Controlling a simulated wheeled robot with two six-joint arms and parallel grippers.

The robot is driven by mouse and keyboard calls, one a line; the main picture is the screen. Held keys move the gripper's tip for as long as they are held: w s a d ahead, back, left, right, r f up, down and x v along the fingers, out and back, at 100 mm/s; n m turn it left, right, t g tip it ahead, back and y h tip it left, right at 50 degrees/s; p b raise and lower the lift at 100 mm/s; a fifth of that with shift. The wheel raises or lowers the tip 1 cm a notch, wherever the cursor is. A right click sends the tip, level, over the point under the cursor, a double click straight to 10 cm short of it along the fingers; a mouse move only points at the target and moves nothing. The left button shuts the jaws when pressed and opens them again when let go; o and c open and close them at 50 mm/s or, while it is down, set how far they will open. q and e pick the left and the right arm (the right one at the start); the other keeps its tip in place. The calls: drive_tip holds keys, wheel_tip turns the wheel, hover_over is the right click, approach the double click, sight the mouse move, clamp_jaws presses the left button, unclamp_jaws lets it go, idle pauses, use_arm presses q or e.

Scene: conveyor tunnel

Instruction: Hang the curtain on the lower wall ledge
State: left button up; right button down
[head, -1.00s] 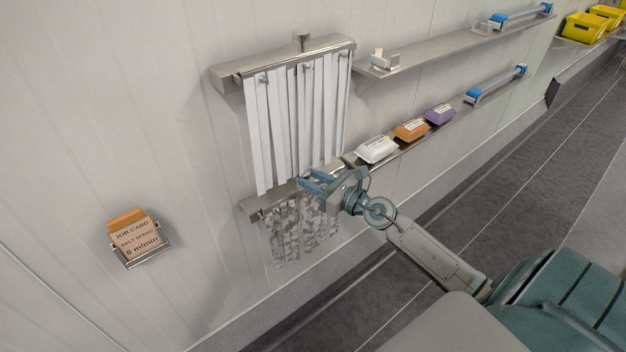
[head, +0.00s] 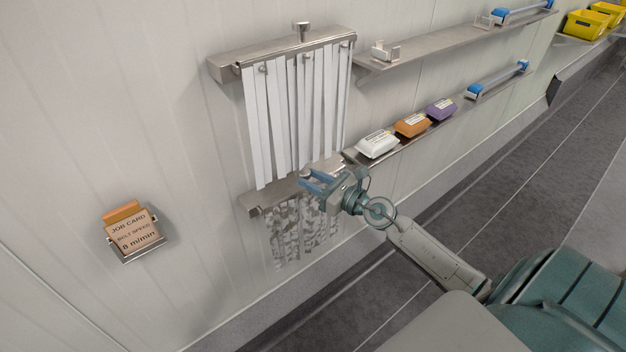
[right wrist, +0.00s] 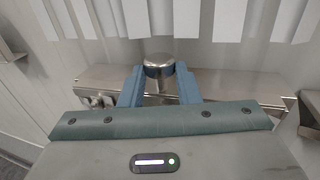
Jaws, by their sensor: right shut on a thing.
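A white strip curtain (head: 290,115) hangs from the upper wall bracket, with a metal knob (head: 302,31) standing on its top bar. Below it, a grey-blotched strip curtain (head: 290,235) hangs at the lower wall ledge (head: 255,203). My right gripper (head: 313,180) is at that ledge, its blue fingers shut on the metal knob of the lower curtain. The right wrist view shows this knob (right wrist: 158,66) between the fingers, above the metal ledge (right wrist: 235,88). I cannot tell whether the lower curtain's bar rests fully on the ledge. My left gripper is not in view.
Right of the curtains are an upper shelf (head: 430,52) and a lower shelf with a white pack (head: 376,144), an orange pack (head: 411,125) and a purple pack (head: 440,109). A job card holder (head: 132,235) hangs on the wall at left. Yellow bins (head: 585,24) stand far right.

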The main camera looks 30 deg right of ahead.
drive_tip(key=c, duration=1)
unclamp_jaws()
drive_tip(key=shift+s, duration=0.15)
drive_tip(key=shift+s+d+f, duration=0.1)
drive_tip(key=shift+s+d, duration=0.05)
drive_tip(key=shift+s, duration=0.2)
drive_tip(key=b+v, duration=0.6)
drive_tip(key=v, duration=0.3)
drive_tip(key=shift+s+d, duration=0.2)
drive_tip(key=shift+s, duration=0.1)
